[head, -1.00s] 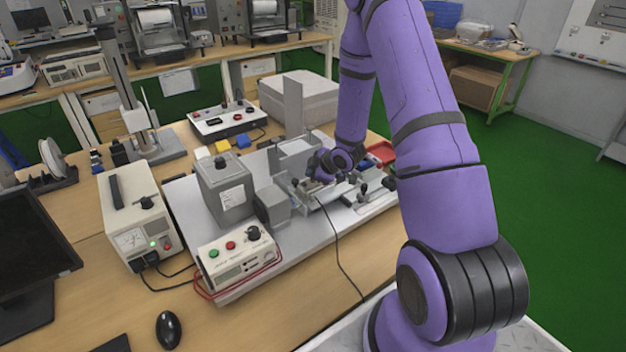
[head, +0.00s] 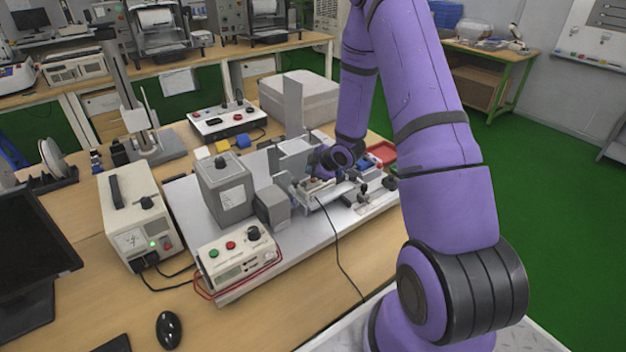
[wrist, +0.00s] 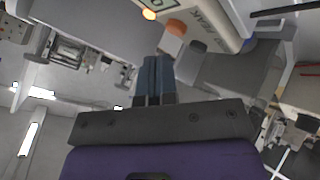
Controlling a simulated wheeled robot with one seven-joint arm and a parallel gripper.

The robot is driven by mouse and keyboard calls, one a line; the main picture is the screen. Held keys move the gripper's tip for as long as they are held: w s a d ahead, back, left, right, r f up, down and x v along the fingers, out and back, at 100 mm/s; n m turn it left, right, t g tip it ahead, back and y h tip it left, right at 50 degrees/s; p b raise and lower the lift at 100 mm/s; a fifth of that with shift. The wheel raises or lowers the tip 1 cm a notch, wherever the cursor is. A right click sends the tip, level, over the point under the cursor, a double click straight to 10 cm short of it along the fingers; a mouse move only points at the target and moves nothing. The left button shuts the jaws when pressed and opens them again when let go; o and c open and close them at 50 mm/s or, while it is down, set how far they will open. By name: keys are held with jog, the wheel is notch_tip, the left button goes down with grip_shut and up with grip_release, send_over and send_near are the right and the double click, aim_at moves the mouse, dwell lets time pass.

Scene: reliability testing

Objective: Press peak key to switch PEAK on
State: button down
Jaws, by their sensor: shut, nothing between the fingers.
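My gripper (wrist: 154,60) is shut and empty. Its blue-grey fingertips lie just below the orange block in this picture; whether they touch it I cannot tell. In the head view, my wrist (head: 337,160) is low over the test fixture (head: 340,192), and my fingertips and the key are hard to make out there.
The fixture stands on a grey plate (head: 235,285) with an upright metal panel (head: 292,105) close to my wrist. A red tray (head: 382,152) lies just right of it. A control box (head: 238,262) and a power supply (head: 138,215) stand left. A black cable (head: 340,250) runs forward.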

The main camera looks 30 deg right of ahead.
aim_at(312, 181)
jog(key=shift+r, duration=0.15)
jog(key=shift+r, duration=2.95)
